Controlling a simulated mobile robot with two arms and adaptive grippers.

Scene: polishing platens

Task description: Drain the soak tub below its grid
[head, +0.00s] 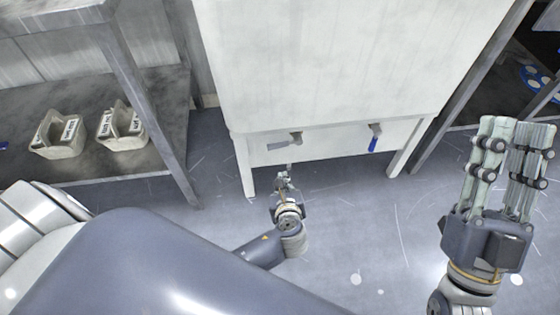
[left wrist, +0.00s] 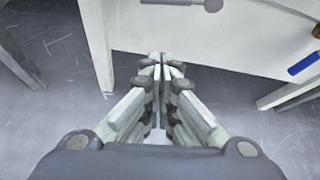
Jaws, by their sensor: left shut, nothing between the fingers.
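The pale soak tub (head: 330,60) stands on legs at the centre of the head view. Its inside and grid are not in view. Under its front edge sit two valves: one with a grey lever (head: 278,145) lying sideways to the left, one with a blue lever (head: 373,145) pointing down. In the left wrist view the grey lever (left wrist: 182,3) is at the top edge and the blue lever (left wrist: 303,64) at the right. My left gripper (head: 284,172) is shut and empty, just below the grey lever and apart from it. My right gripper (head: 515,125) is open and empty at the right.
A bench with a lower shelf (head: 85,165) stands at the left, holding two pale bins (head: 60,136) with labelled items. Another bench with blue discs (head: 540,77) stands at the right. The floor (head: 350,220) before the tub is clear.

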